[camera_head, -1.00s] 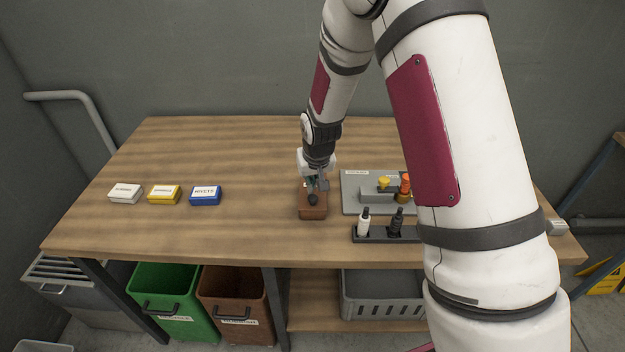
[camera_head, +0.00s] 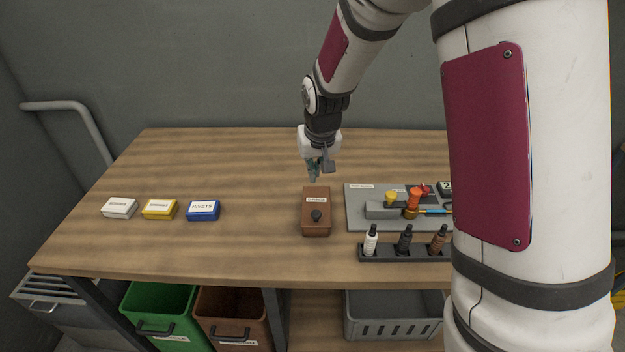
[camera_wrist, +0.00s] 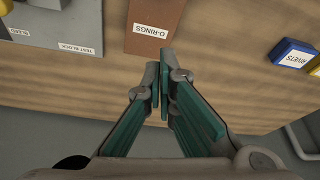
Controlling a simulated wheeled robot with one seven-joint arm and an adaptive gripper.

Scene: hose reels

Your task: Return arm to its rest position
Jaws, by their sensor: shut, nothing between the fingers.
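My white arm with dark red panels reaches in from the right and hides the right part of the table.
White (camera_head: 119,208), yellow (camera_head: 159,209) and blue (camera_head: 203,210) labelled boxes stand on the left. A grey board with parts (camera_head: 360,212) and a dark rack with bottles (camera_head: 400,252) are right. A green bin (camera_head: 155,305) and brown bin (camera_head: 225,310) are below. The table's back is clear.

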